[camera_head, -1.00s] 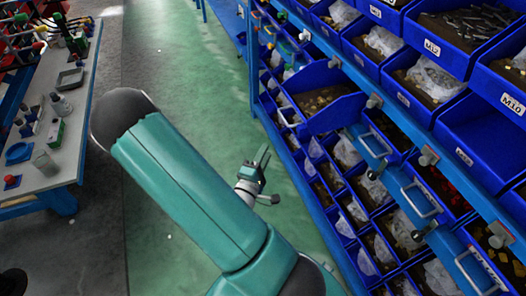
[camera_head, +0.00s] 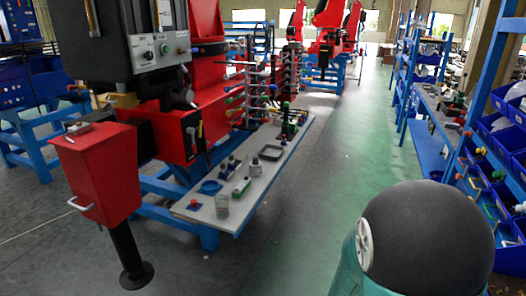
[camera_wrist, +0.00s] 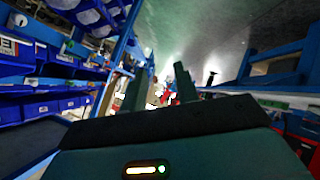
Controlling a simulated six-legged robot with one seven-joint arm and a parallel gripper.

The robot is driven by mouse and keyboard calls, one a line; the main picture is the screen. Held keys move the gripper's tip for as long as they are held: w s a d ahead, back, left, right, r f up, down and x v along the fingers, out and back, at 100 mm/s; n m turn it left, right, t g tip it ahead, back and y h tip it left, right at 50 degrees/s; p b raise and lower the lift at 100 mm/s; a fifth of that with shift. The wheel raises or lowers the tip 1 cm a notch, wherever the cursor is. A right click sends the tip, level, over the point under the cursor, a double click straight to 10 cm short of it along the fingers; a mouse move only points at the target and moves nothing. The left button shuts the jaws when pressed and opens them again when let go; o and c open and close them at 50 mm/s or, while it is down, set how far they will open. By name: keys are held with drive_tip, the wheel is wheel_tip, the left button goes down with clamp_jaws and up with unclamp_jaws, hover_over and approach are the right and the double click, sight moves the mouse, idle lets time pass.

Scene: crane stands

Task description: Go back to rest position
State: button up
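My gripper (camera_wrist: 160,88) shows in the wrist view, its two dark fingers apart with only distant background between them. It holds nothing that I can see. In the head view my gripper is out of sight; only a rounded dark joint and a bit of teal link of my own arm show at the lower right.
A grey workbench (camera_head: 218,210) with blue legs stands left of centre, holding small bottles and trays. A red machine (camera_head: 200,100) is behind it. Blue shelving with bins (camera_head: 507,135) lines the right. The green-grey floor aisle (camera_head: 345,150) between is clear.

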drive_tip(key=s+a+r+y, duration=0.2)
drive_tip(key=a+r+y, duration=0.6)
drive_tip(key=a+r, duration=0.6)
drive_tip(key=s+a+r+g, duration=0.1)
drive_tip(key=s+r, duration=0.3)
drive_tip(key=s, duration=0.3)
drive_tip(key=s+r+g, duration=0.1)
drive_tip(key=s+r, duration=0.3)
drive_tip(key=s, duration=0.3)
drive_tip(key=shift+s+a+n+g+h, duration=0.15)
drive_tip(key=shift+a+n+g+h, duration=0.15)
drive_tip(key=shift+a+g, duration=0.1)
drive_tip(key=shift+d+r, duration=0.1)
drive_tip(key=shift+d, duration=0.1)
